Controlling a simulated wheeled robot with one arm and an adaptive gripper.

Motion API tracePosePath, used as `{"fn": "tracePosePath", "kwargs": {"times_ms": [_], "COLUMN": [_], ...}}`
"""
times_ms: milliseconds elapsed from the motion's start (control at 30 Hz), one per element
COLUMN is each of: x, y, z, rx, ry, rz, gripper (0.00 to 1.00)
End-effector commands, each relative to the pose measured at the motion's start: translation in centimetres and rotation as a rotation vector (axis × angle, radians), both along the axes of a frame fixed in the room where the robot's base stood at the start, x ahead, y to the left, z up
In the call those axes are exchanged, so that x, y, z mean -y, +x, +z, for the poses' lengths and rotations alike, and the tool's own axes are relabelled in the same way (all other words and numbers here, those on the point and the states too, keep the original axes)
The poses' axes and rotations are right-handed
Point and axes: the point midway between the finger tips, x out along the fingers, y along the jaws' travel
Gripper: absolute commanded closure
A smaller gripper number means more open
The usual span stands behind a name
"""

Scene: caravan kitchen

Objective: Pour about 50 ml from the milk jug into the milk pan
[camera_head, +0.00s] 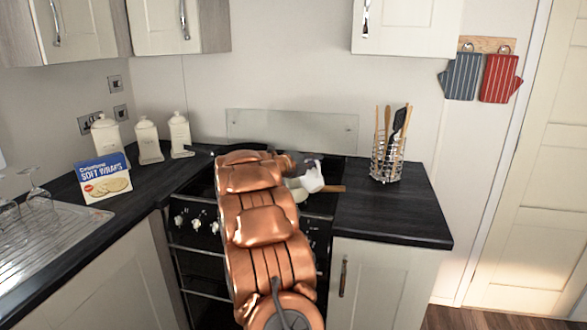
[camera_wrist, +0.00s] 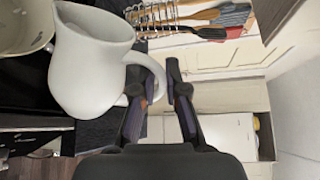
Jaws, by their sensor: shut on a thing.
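The white milk jug (camera_wrist: 92,75) fills the left of the wrist view. Its curved handle (camera_wrist: 152,70) lies between the fingers of my gripper (camera_wrist: 160,92), which is shut on it. In the head view the jug (camera_head: 313,177) shows small beside the end of my arm, over the hob. How far it is tilted is hard to tell. The cream milk pan (camera_head: 298,191) is partly hidden by my arm and the jug, and its wooden handle points right. The pan (camera_wrist: 22,28) also shows at the wrist view's top left, close to the jug. Neither one's contents are visible.
A wire utensil holder (camera_head: 391,158) stands on the dark right counter (camera_head: 390,207). On the left counter are white canisters (camera_head: 147,140), a soft wraps box (camera_head: 103,178) and glasses (camera_head: 36,196). The right counter's front is clear. Cupboards (camera_head: 407,25) hang above.

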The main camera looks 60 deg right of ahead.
Motion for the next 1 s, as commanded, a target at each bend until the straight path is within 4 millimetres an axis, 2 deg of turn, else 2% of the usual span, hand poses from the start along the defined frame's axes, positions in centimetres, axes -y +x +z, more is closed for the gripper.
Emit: {"fn": "tracePosePath", "kwargs": {"times_ms": [33, 100, 500, 1000], "x": [0.05, 0.08, 0.27, 0.33], "y": [0.07, 0.17, 0.90, 1.00], "z": [0.89, 0.99, 1.37, 1.24], "rx": [-0.012, -0.028, -0.120, -0.136], "ry": [0.002, 0.008, 0.042, 0.046], "rz": [0.000, 0.000, 0.001, 0.002], "gripper": [1.00, 1.00, 1.00, 1.00]}}
